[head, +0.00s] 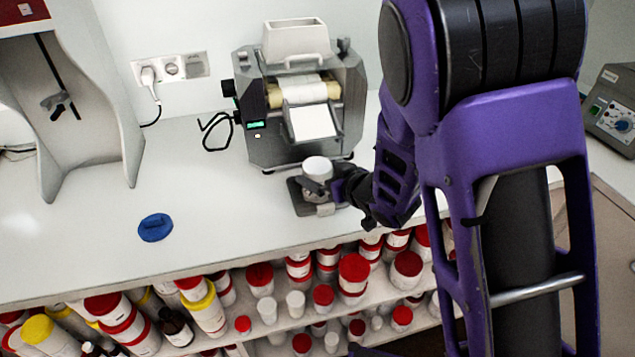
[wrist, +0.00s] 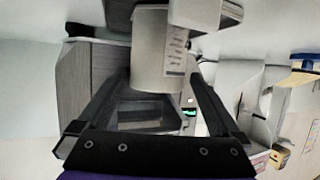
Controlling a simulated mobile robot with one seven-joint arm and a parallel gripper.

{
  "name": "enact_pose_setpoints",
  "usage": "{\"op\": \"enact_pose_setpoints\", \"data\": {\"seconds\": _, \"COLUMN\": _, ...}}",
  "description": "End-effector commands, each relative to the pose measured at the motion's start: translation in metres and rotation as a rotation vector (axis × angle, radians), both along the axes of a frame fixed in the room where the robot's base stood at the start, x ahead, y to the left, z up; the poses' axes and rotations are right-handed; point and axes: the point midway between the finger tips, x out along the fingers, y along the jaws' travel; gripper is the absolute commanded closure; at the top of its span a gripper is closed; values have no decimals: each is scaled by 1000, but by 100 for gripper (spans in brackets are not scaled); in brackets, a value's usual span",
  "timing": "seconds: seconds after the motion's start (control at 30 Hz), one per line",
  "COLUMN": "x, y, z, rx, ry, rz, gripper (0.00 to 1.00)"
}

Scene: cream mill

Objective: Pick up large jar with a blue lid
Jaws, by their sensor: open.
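A white jar (head: 318,168) stands upright on a dark grey plate (head: 303,205) in front of the mill. No lid shows on it in the head view. A round blue lid (head: 155,227) lies apart from it on the counter at the left. My gripper (head: 325,188) is at the jar, reaching in from the right. In the wrist view the jar (wrist: 155,60), with a printed label, sits between the fingers of my open gripper (wrist: 172,18). I cannot tell whether either finger touches it.
The grey mill (head: 305,105) with a white hopper stands just behind the jar. A cable lies on its left. The white counter (head: 80,250) is clear around the lid. Shelves below hold many red-lidded jars (head: 354,270) and a few yellow-lidded ones.

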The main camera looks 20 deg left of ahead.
Motion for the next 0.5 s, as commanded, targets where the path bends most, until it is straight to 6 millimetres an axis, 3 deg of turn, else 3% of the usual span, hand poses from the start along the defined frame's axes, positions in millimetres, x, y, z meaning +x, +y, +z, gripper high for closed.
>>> {"op": "enact_pose_setpoints", "data": {"seconds": 0.5, "x": 31, "y": 32, "z": -26, "rx": -2, "ry": -1, "rz": 1, "gripper": 0}}
